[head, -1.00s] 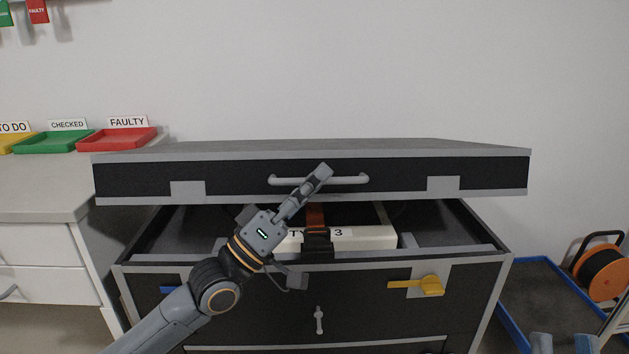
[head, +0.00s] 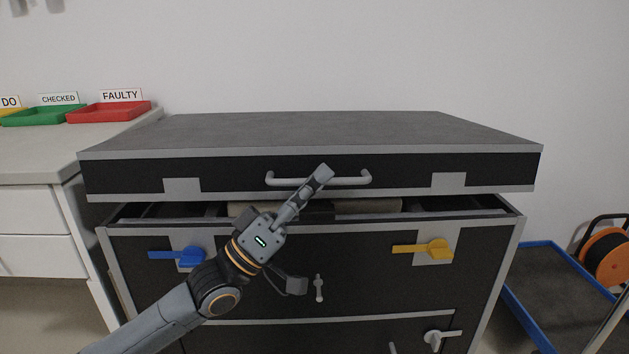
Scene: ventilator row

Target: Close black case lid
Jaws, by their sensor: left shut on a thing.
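The black case (head: 360,285) stands in front of me with grey edges. Its lid (head: 310,132) is tilted and partly lowered, with a narrow gap above the case rim. My left gripper (head: 318,178) is shut on the grey lid handle (head: 345,181) at the middle of the lid's front. A blue latch (head: 178,256) and a yellow latch (head: 425,249) sit on the case front, below the lid's two grey plates. A pale object (head: 365,205) shows dimly inside, mostly hidden by the lid and my arm. My right gripper is not in view.
A counter (head: 30,165) with red (head: 108,111) and green (head: 45,115) trays stands at the left. A blue-edged platform (head: 560,300) and an orange cable reel (head: 606,258) are on the right. The lid's top is clear.

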